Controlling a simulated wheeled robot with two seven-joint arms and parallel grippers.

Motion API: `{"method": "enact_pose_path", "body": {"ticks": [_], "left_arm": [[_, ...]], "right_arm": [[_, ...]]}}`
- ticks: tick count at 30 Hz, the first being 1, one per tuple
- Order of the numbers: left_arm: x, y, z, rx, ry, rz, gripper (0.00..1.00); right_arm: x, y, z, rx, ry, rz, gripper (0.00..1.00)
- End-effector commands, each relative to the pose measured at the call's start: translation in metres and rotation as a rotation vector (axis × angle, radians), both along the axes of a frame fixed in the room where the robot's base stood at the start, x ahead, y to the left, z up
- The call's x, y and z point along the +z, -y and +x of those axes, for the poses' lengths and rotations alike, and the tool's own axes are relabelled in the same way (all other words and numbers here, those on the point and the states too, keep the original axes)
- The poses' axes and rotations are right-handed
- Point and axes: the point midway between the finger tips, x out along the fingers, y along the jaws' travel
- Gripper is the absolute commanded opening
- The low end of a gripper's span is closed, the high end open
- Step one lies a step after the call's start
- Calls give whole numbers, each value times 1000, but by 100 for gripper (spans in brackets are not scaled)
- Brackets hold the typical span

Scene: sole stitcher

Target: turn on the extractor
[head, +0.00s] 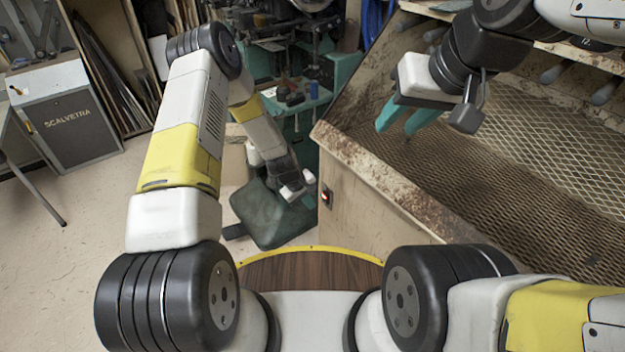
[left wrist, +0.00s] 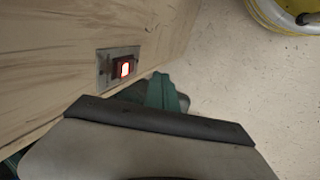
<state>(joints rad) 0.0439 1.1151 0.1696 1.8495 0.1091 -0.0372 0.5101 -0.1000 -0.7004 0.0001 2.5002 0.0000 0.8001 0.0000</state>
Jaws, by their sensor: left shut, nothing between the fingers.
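The extractor is the pale wooden cabinet (head: 362,215) with a slanted top of metal mesh. A small switch (head: 327,196) with a red rocker sits on its left side wall. My right gripper (head: 402,124) is open and empty above the mesh.
A grey Scalvetra cabinet (head: 65,118) and leaning boards are at the left. The cabinet's worn front edge (head: 375,170) lies below my right gripper. Floor at the left is clear.

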Motion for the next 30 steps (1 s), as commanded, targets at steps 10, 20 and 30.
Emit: {"method": "enact_pose_path", "body": {"ticks": [10, 20, 30], "left_arm": [[51, -25, -17, 1, 3, -1, 0], [82, -41, -30, -1, 2, 0, 0], [84, -42, -31, -1, 1, -1, 0]], "right_arm": [[0, 0, 0, 0, 0, 0, 36], [0, 0, 0, 0, 0, 0, 36], [0, 0, 0, 0, 0, 0, 36]]}}
